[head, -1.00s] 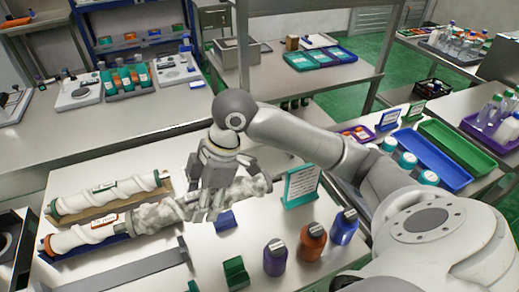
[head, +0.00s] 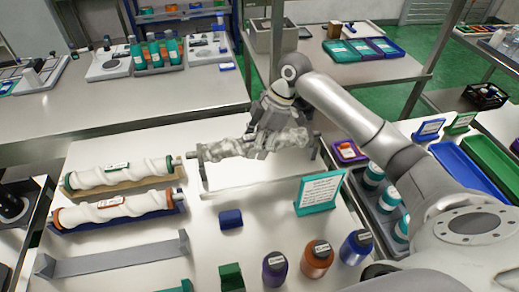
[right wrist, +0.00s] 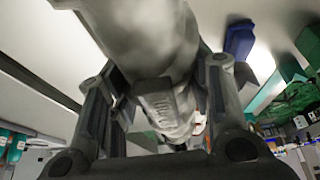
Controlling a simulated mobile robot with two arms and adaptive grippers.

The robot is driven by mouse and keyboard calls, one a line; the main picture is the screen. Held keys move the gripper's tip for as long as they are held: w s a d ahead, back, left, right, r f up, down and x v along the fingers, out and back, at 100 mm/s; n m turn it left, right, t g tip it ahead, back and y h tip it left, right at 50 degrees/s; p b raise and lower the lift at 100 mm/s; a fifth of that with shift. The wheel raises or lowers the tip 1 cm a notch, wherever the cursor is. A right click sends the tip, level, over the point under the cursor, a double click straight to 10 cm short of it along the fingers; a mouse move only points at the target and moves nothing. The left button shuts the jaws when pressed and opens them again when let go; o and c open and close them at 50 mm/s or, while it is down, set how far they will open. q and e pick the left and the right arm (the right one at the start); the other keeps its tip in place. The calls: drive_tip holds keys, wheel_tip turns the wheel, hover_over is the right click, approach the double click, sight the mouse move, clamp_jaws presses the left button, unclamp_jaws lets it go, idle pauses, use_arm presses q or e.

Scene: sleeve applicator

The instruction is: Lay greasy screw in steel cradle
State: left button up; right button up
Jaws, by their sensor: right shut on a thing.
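The greasy screw (head: 232,148) is a mottled grey-white spiral rod lying roughly level in the head view. My right gripper (head: 268,142) is shut around it, right of its middle. In the right wrist view the screw (right wrist: 150,40) fills the space between the fingers. A pale metallic cradle (head: 262,186) with upright end plates lies directly below the screw. The screw lies along it, near the tops of the end plates; whether it touches them I cannot tell. A darker grey cradle (head: 115,262) with raised ends stands empty at the front left. My left gripper is not in view.
Two white screws, one with green ends (head: 115,174) and one with orange ends (head: 115,208), lie in trays at the left. A blue block (head: 230,218), a teal sign (head: 319,191) and several bottles (head: 317,258) stand nearby. The table between the grey cradle and blue block is clear.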

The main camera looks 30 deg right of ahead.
drive_tip(key=w+f, duration=0.1)
drive_tip(key=d+f, duration=0.1)
drive_tip(key=f, duration=0.1)
drive_tip(key=w+d+f, duration=0.1)
drive_tip(key=shift+w+d+f+p, duration=0.1)
drive_tip(key=shift+w+f+p, duration=0.1)
drive_tip(key=shift+w+p, duration=0.15)
wheel_tip(320, 180, down, 3)
drive_tip(key=shift+r+p, duration=0.1)
drive_tip(key=shift+p, duration=0.5)
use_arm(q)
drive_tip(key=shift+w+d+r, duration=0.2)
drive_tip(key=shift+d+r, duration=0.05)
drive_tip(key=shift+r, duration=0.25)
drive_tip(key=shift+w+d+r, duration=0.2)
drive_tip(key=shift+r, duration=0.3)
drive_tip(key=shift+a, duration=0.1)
use_arm(e)
drive_tip(key=shift+f, duration=0.25)
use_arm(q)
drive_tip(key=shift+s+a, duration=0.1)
use_arm(e)
drive_tip(key=o, duration=1.5)
drive_tip(key=shift+s, duration=0.1)
use_arm(q)
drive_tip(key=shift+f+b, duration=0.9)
drive_tip(key=shift+b, duration=0.1)
use_arm(e)
drive_tip(key=v, duration=1.2)
